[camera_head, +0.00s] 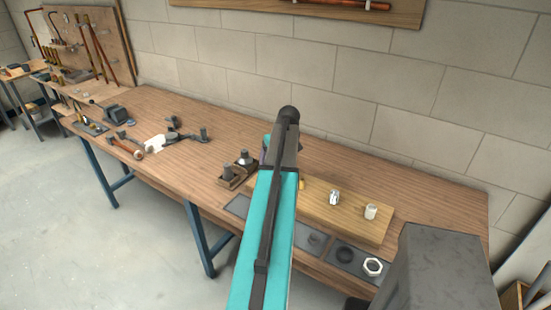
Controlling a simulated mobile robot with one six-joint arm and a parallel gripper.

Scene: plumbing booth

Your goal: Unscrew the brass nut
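My teal and dark grey arm rises through the middle of the head view and covers part of the workbench. My gripper does not show; the arm hides whatever is behind it. A wooden board (350,221) lies on the bench just right of the arm. A small brass-coloured bit (301,184) shows at the arm's right edge, by the board's left end. It is mostly hidden, and I cannot tell if it is the brass nut. A shiny metal fitting (334,197) and a pale cylinder (371,211) stand on the board.
A pale hexagonal ring (373,266) and a dark ring (345,254) lie on dark mats at the bench's front edge. Loose tools lie farther left on the workbench (190,108). A block wall stands behind.

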